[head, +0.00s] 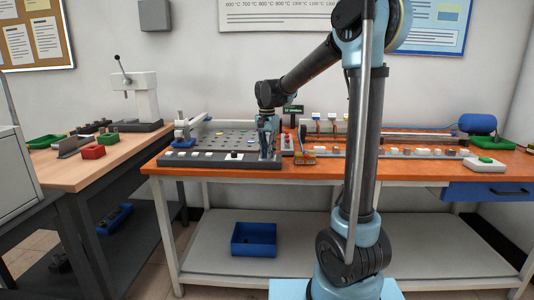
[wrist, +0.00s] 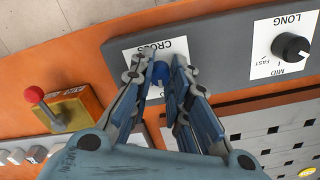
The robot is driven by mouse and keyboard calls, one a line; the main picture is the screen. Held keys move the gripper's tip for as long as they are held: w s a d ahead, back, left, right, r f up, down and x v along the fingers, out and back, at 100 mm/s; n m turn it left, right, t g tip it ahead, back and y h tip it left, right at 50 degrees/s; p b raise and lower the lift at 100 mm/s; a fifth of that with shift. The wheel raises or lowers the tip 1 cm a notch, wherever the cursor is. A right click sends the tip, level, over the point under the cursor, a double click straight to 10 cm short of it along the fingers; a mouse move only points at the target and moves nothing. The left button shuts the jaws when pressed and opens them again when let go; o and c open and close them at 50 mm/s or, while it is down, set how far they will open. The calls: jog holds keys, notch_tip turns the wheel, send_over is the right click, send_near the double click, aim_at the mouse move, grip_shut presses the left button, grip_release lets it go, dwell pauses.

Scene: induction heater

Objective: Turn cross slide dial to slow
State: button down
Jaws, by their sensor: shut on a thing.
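The cross slide dial (wrist: 162,74) shows as a blue knob on a white plate marked "CROSS" (wrist: 178,46) in the wrist view. My gripper (wrist: 166,66) points at it with one finger on each side, closed on the knob. The fingers cover most of the plate, so the dial's pointer and its speed marks are hidden. In the head view my gripper (head: 268,157) is at the right end of the dark grey control panel (head: 200,161), at the front of the orange bench. The dial cannot be made out there.
A black dial (wrist: 290,47) with a plate marked "LONG", "MID" and "FAST" sits on the same panel. A red-knobbed lever (wrist: 34,95) on a yellow block stands nearby. A perforated plate (head: 225,140) lies behind the panel. The orange bench edge (head: 320,171) is clear.

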jog(key=shift+w+r+n, duration=0.1)
jog(key=shift+w+n, duration=0.1)
jog(key=shift+n, duration=0.1)
dwell(1.8)
jog(key=c, duration=1.5)
grip_release()
jog(key=shift+s, duration=0.1)
jog(key=shift+r, duration=0.15)
notch_tip(320, 180, up, 12)
jog(key=shift+f, duration=0.25)
